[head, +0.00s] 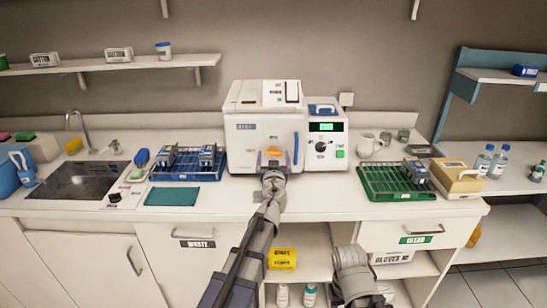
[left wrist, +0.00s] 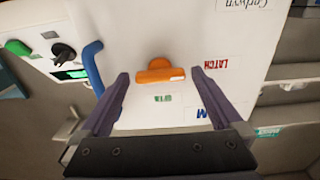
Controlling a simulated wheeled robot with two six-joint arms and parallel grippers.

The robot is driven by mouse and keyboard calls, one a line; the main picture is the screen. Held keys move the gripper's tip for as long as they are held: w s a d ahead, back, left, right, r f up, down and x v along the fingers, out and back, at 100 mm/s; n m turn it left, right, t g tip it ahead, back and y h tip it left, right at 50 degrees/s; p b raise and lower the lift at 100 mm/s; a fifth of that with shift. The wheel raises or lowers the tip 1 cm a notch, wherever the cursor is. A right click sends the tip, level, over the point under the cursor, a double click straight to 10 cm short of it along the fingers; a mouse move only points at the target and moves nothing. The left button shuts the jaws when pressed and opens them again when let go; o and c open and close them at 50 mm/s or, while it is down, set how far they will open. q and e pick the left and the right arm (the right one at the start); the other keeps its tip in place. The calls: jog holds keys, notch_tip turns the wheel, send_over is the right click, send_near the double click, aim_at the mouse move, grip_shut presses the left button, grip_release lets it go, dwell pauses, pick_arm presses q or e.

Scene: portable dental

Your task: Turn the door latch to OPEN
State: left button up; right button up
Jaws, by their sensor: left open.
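The door latch (left wrist: 160,76) is an orange knob with a bar across it, on the white front door of a sterilizer-like machine (head: 245,158). In the left wrist view the bar lies nearly crosswise, its pale end to the right. A red LATCH label (left wrist: 208,82) is to its right and a small green label (left wrist: 163,98) is just below. My left gripper (left wrist: 160,80) is open, its fingers on either side of the latch and apart from it. In the head view my left gripper (head: 272,168) is in front of the door and partly hides the latch (head: 273,151).
A blue door handle (left wrist: 92,66) is close beside one left finger. The machine's control panel (head: 323,142) is to its right. A blue rack (head: 187,165) and a green rack (head: 397,183) stand on the counter to either side. My right arm is low in front.

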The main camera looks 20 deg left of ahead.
pick_arm(q)
jog(key=shift+w, duration=0.15)
jog(key=c, duration=1.2)
jog(key=shift+c, duration=0.2)
jog(key=m, duration=1.4)
jog(key=shift+m, duration=1.9)
